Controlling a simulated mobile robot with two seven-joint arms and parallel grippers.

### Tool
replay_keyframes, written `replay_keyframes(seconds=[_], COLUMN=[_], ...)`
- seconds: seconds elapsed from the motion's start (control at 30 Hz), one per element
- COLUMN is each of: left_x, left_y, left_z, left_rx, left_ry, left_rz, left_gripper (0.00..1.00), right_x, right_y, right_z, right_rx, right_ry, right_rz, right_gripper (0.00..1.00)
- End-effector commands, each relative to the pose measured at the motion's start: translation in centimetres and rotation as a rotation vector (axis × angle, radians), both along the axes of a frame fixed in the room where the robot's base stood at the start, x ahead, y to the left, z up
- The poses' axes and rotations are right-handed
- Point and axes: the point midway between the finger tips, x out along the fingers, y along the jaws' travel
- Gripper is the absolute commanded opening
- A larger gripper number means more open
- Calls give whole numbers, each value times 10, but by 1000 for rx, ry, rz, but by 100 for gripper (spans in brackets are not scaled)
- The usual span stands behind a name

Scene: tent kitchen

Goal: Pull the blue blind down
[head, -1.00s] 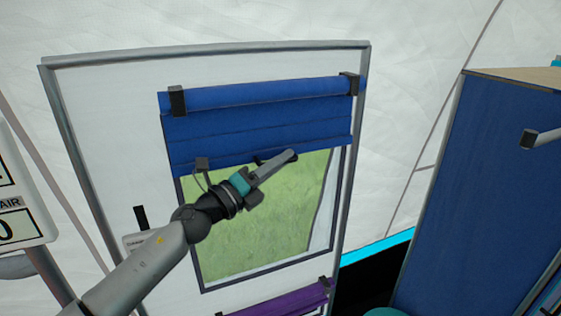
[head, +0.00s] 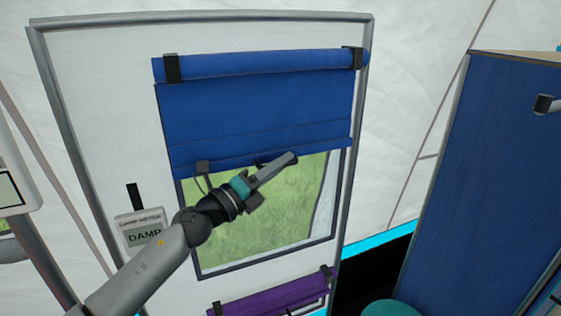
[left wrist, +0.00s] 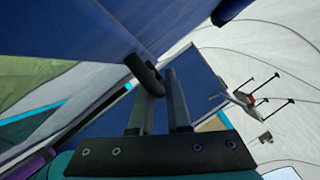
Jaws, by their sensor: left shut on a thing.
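The blue blind (head: 250,110) hangs from a roller at the top of a framed white panel, over the upper part of a window. Its lower bar crosses the window, and the lower part of the pane shows below it. My left gripper (head: 278,168) is at this bar, shut on the blind's dark handle (head: 262,162). In the left wrist view the handle (left wrist: 146,76) is a dark rounded piece at the fingers (left wrist: 160,100), with the blind's cloth (left wrist: 70,60) to the left. My right gripper is not in view.
A purple rolled blind (head: 275,295) is mounted below the window. A damp meter (head: 140,228) is on the panel left of the window. A tall blue cabinet (head: 475,180) with a handle stands at the right, apart from the panel.

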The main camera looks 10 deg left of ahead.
Motion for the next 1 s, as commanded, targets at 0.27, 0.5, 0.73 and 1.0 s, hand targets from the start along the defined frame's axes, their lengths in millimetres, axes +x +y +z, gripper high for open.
replay_keyframes(seconds=[0.27,0.5,0.73,1.0], left_x=[-1,0,-1,-1], left_y=[-1,-1,-1,0], left_z=[-68,-118,-156,-188], left_rx=[-4,-4,-3,-5], left_ry=[4,5,4,5], left_rz=[-3,-4,-4,-3], left_gripper=[0,0,0,0], right_x=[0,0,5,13], right_y=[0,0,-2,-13], right_z=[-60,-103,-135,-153], right_rx=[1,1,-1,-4], right_ry=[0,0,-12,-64], right_rz=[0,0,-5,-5], right_gripper=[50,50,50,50])
